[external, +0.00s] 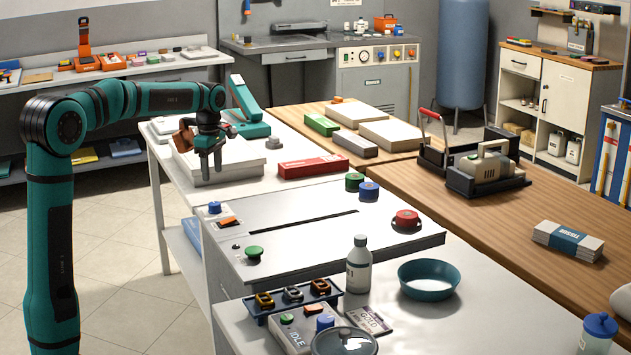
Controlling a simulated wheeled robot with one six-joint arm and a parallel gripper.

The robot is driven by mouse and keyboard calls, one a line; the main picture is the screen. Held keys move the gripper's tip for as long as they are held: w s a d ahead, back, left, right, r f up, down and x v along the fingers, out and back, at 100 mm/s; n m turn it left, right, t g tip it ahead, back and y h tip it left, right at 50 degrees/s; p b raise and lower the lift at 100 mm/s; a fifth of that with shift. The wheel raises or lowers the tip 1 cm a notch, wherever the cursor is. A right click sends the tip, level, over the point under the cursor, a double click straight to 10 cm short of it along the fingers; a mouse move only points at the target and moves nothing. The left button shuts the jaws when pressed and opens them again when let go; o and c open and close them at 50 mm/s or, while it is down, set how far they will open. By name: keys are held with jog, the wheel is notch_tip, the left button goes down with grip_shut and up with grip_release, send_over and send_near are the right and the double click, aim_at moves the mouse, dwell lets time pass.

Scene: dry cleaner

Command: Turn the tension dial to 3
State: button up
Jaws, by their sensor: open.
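My gripper (211,168) points down with its fingers a little apart, above or in front of a pale flat box (225,172) on the white table. I cannot tell if it touches the box. Nothing shows between its fingers. A white panel with a dark slot carries several round knobs: a green knob (354,182), a blue knob (368,191), a red knob (407,220), a small blue knob (214,208) and a front green knob (254,253). The gripper is apart from all of them, behind the panel. No readable label or number shows which one is the tension dial.
A red box (312,166) lies between my gripper and the far knobs. A grey iron-like device (487,170) sits on the wooden table to the right.

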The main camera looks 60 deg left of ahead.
aim_at(214, 203)
notch_tip(214, 203, down, 10)
jog(key=shift+f, duration=0.25)
dwell(0.3)
jog(key=c, duration=1)
